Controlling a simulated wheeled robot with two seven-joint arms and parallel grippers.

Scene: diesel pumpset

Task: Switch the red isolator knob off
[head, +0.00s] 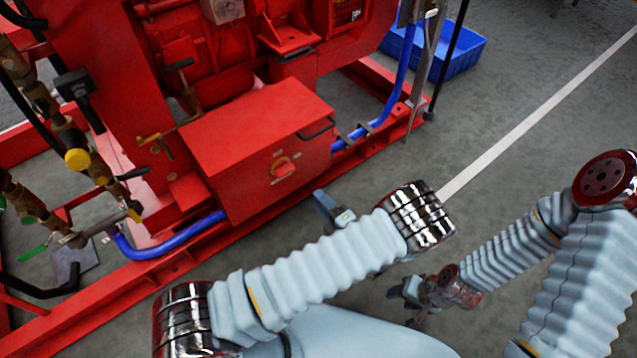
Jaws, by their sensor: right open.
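The red isolator knob (284,169) sits on a yellowish plate on the front face of a red box (248,130), which is part of the red pumpset. Its exact turn position is too small to read. My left gripper (328,208) shows partly behind my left arm, below and to the right of the knob and apart from it. Its fingers are seen edge-on, so its opening is unclear. My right gripper (408,296) is low at the right, open, well away from the box. Nothing shows in it.
A red base rail (190,262) runs along the pumpset's front. Blue hoses (172,238) bend beside the box. Pipes with a yellow cap (77,159) stand at the left. A blue crate (448,50) lies at the back. The grey floor at the right is clear, with a white line (530,112).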

